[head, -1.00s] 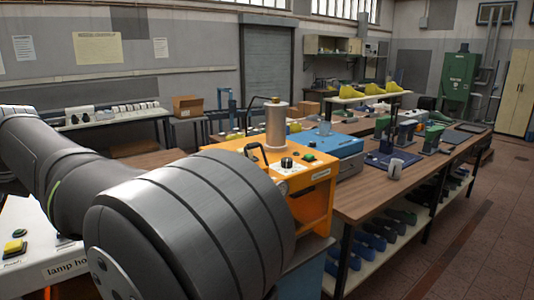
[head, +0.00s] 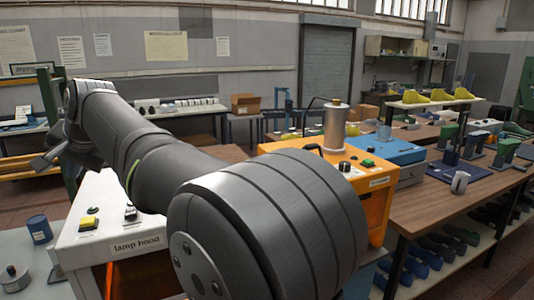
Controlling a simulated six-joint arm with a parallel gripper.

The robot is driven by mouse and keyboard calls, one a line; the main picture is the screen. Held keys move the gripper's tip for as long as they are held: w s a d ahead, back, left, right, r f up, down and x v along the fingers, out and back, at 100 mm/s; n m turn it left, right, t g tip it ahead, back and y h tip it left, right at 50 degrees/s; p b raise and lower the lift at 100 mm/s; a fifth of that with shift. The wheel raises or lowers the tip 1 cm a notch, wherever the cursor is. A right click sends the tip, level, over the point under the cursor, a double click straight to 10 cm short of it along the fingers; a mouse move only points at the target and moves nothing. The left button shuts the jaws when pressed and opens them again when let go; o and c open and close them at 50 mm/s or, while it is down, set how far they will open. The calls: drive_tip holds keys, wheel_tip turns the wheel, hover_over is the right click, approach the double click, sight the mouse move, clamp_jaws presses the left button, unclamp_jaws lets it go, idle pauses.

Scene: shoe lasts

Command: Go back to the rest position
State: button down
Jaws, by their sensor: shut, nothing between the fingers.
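My arm reaches from the lower middle of the head view toward the far left, where its wrist bends down. My gripper (head: 43,161) is small at the left edge, beyond the white lamp hood box. It looks shut, with nothing seen in it. It is in the air, apart from the things around it.
The lamp hood box (head: 115,225) stands under my arm. An orange machine (head: 374,205) with a metal cylinder (head: 336,130) is right of my arm, beside a blue case (head: 392,155). A dark blue jar (head: 39,229) stands at lower left. A wooden bench (head: 425,205) is at right.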

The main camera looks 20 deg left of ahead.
drive_tip(key=s+d+r+m+h, duration=0.1)
drive_tip(key=d+r+m+h, duration=0.4)
drive_tip(key=m, duration=0.9)
wheel_tip(320, 180, down, 10)
drive_tip(key=a+r+y, duration=0.1)
drive_tip(key=a, duration=0.2)
drive_tip(key=w+v, duration=0.1)
drive_tip(key=v, duration=0.6)
drive_tip(key=shift+d+r, duration=0.25)
drive_tip(key=shift+r, duration=0.05)
drive_tip(key=shift+s, duration=0.15)
